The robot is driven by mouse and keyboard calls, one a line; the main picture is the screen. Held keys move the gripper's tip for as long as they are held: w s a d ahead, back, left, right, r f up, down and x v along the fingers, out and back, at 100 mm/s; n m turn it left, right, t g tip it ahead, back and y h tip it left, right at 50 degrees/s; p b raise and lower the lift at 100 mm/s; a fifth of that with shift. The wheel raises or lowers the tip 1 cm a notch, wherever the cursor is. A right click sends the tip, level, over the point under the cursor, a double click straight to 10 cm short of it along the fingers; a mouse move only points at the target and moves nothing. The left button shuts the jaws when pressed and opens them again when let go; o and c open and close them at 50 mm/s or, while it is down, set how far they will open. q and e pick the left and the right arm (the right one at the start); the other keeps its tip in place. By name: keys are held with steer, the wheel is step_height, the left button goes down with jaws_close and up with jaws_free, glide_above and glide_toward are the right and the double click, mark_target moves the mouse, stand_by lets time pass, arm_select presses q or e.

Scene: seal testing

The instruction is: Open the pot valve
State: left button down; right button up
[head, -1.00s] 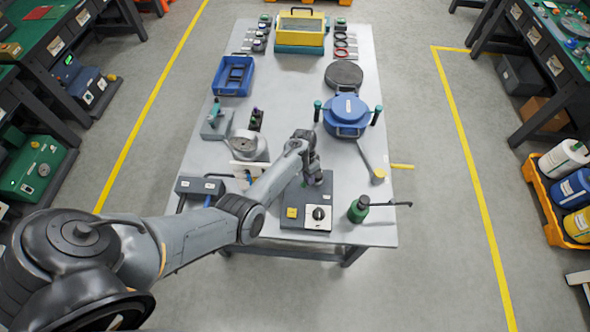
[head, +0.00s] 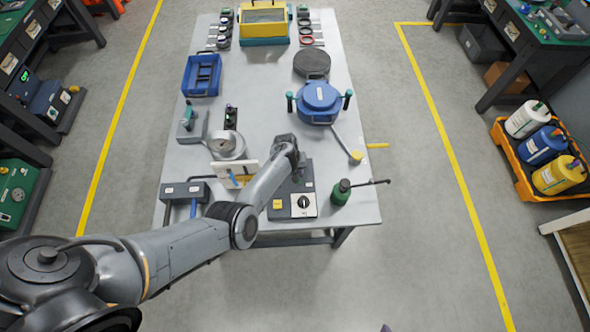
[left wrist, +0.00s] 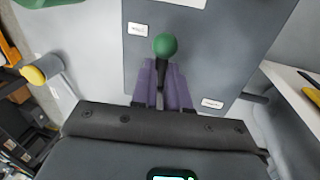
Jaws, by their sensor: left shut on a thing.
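The grey control panel (head: 280,198) lies on the table near its front edge, with a yellow button and a black dial on a white plate. My left gripper (head: 298,173) is over the panel's far part and hides some of it. In the left wrist view the purple fingers (left wrist: 163,88) are shut on a dark lever with a green ball knob (left wrist: 165,45). The knob stands out beyond the fingertips, in front of the grey panel. The lever's base is hidden. The blue pot (head: 319,97) with teal side handles stands behind the panel. My right gripper is not in view.
A green bottle (head: 341,193) with a dark rod stands right of the panel. A white holder (head: 233,175) and a round metal part (head: 228,145) are close left of my arm. A yellow-tipped handle (head: 356,157) lies behind the bottle. Bare table shows left of the pot.

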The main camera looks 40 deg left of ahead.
arm_select(q)
steer(key=shift+w+d+n, duration=0.1)
steer(key=shift+n, duration=0.3)
steer(key=c, duration=1.1)
jaws_free()
steer(key=shift+r, duration=0.1)
steer(key=shift+r+p, duration=0.4)
steer(key=shift+r, duration=0.2)
steer(key=r, duration=0.3)
steer(key=s+a+r+p, duration=0.1)
steer(key=r, duration=0.2)
steer(key=r+p, duration=0.1)
steer(key=r, duration=0.2)
steer(key=shift+s+a+r, duration=0.1)
steer(key=shift+s+a, duration=0.1)
steer(key=shift+a, duration=0.05)
